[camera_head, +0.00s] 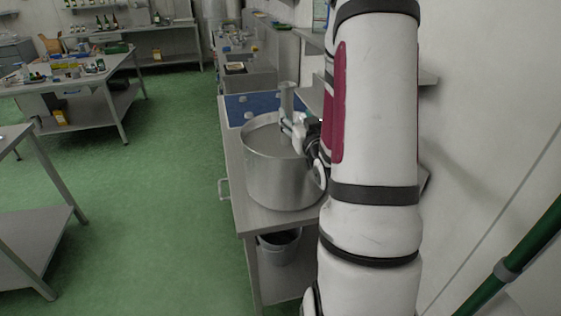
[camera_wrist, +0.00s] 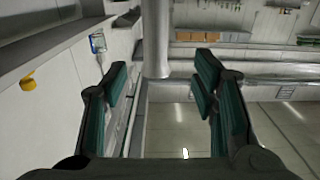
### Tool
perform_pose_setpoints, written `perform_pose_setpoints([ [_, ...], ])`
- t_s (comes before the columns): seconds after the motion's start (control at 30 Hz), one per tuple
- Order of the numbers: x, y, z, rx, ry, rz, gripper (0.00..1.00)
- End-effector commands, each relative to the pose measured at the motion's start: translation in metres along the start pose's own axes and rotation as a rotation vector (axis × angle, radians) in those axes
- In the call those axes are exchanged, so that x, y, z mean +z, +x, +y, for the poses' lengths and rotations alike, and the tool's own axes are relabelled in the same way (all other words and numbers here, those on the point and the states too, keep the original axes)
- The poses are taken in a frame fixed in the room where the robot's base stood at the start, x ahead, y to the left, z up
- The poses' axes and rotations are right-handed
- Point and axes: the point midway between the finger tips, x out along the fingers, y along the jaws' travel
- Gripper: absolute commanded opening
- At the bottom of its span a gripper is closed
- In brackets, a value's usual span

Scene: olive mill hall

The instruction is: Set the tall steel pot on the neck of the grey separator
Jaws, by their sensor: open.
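A large, round steel pot (camera_head: 270,180) stands upright on the near part of the steel bench in the head view. My gripper (camera_head: 294,130) appears over or behind its far right rim, partly hidden by my arm. An upright pale grey cylinder (camera_head: 287,100) rises beside my fingers; its lower end is hidden, and I cannot tell whether it is the separator's neck. A grey vertical cylinder (camera_wrist: 155,40) also shows in the wrist view, beyond my open, empty gripper (camera_wrist: 161,75). I cannot pick out the grey separator with certainty.
The steel bench (camera_head: 243,205) runs along the right wall, with a blue mat (camera_head: 245,104) behind the pot. A grey bucket (camera_head: 278,247) sits on its lower shelf. The green floor (camera_head: 165,200) to the left is clear. Cluttered tables (camera_head: 85,82) stand farther left.

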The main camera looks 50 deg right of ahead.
Motion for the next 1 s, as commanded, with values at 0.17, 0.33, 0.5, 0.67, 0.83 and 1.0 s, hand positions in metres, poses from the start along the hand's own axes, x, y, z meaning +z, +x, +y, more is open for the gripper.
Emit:
perform_pose_setpoints([
  [0.17, 0.003, 0.010, -0.001, 0.002, -0.003, 0.002, 0.54],
  [0.33, 0.004, 0.015, 0.000, 0.006, -0.005, 0.000, 0.54],
  [0.5, 0.003, 0.025, -0.001, 0.001, -0.002, 0.003, 0.54],
  [0.67, 0.003, 0.033, -0.001, 0.000, -0.001, 0.003, 0.54],
  [0.83, 0.003, 0.040, 0.000, 0.002, -0.003, 0.002, 0.54],
  [1.0, 0.002, 0.051, 0.001, 0.001, -0.004, -0.003, 0.54],
])
